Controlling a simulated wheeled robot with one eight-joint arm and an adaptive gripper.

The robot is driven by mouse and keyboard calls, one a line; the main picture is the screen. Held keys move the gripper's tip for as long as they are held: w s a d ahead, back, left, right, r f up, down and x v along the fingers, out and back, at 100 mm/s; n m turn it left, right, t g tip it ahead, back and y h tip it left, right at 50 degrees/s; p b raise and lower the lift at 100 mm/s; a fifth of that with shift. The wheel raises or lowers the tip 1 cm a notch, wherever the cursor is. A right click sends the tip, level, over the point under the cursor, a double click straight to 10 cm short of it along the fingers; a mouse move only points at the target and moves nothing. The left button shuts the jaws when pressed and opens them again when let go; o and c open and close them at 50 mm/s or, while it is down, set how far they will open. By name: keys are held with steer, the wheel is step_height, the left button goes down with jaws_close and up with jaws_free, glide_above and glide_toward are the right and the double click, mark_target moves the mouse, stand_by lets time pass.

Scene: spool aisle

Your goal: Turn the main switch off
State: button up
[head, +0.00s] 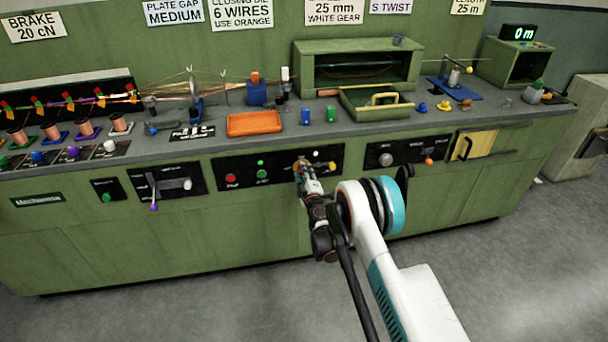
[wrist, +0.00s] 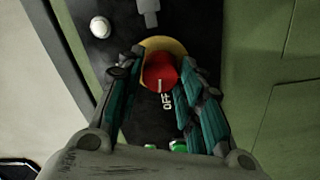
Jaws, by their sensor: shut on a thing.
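The main switch is a red rotary knob (wrist: 160,68) on a yellow round plate (wrist: 160,44), seen in the wrist view. A white line on the knob points down in that view, close to the white word OFF (wrist: 167,101). My gripper (wrist: 163,77) has its fingers on both sides of the knob and is shut on it. In the head view my gripper (head: 301,168) reaches the black control panel (head: 277,164) on the bench front and hides most of the switch.
On the same panel are a red button (head: 231,178), a green button (head: 262,174) and a yellow control (head: 331,166). The floor in front is clear.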

steer(key=shift+n, duration=1.1)
steer(key=o, duration=1.1)
steer(key=shift+a, duration=0.1)
steer(key=shift+c, duration=0.2)
steer(key=shift+s, duration=0.1)
steer(key=v, duration=0.7)
steer(key=shift+s, duration=0.2)
